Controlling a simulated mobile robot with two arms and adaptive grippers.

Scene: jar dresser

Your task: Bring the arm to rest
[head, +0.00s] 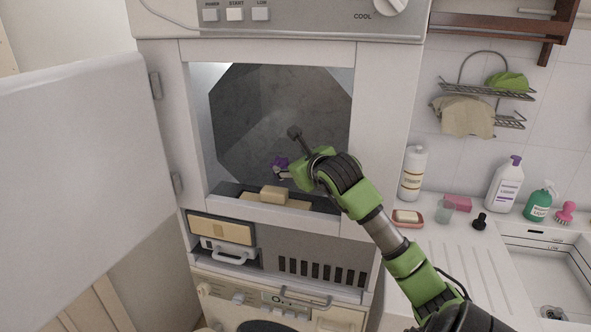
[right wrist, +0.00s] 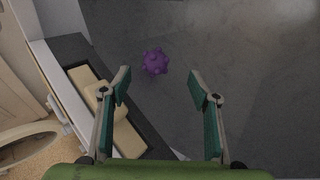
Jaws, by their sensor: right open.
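My right gripper (head: 284,172) is at the open front of the upper dryer (head: 200,130), its arm coming in from the lower right. In the right wrist view the gripper (right wrist: 160,82) has its two fingers wide apart with nothing between them. A purple spiky ball (right wrist: 155,61) lies on the grey drum floor beyond the fingertips, apart from them. My left gripper is not in view.
The dryer's white door (head: 80,150) stands open at the left. A beige block (head: 273,193) sits at the opening's lower edge. A washing machine (head: 225,305) stands below. On the right counter are a soap dish (head: 407,218), a white bottle (head: 412,172) and a green soap bottle (head: 539,203).

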